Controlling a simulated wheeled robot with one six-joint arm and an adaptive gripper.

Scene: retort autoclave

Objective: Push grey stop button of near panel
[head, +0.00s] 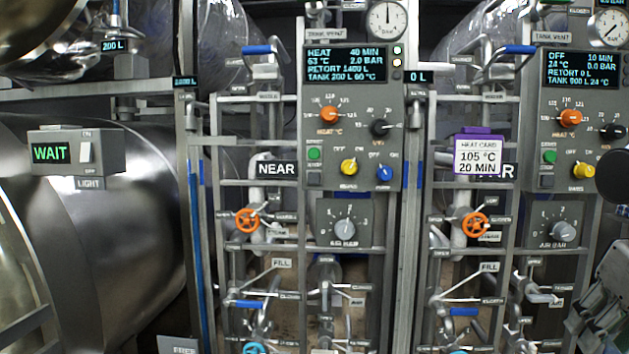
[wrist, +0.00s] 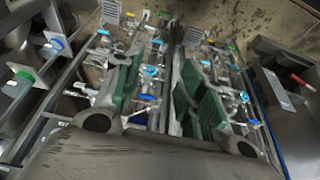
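The near panel (head: 384,108) is a grey box right of the NEAR sign (head: 277,169) in the head view. Its screen (head: 345,64) reads HEAT, 40 MIN, 63 °C, 2.0 BAR. A green button (head: 314,154) sits at its lower left. The grey stop button (head: 314,179) is a small square just below the green one. In the wrist view, my gripper (wrist: 160,88) has its two green-padded fingers apart, with nothing seen between them. It points at pipes and valves, and I cannot pick out the stop button there.
The far panel (head: 541,125) stands at the right, its screen reading OFF. A purple-framed heat card (head: 478,156) reads 105 °C, 20 MIN and partly covers that panel's sign. Orange valve wheels (head: 247,221) and pipes stick out below. A WAIT light box (head: 75,152) is at the left.

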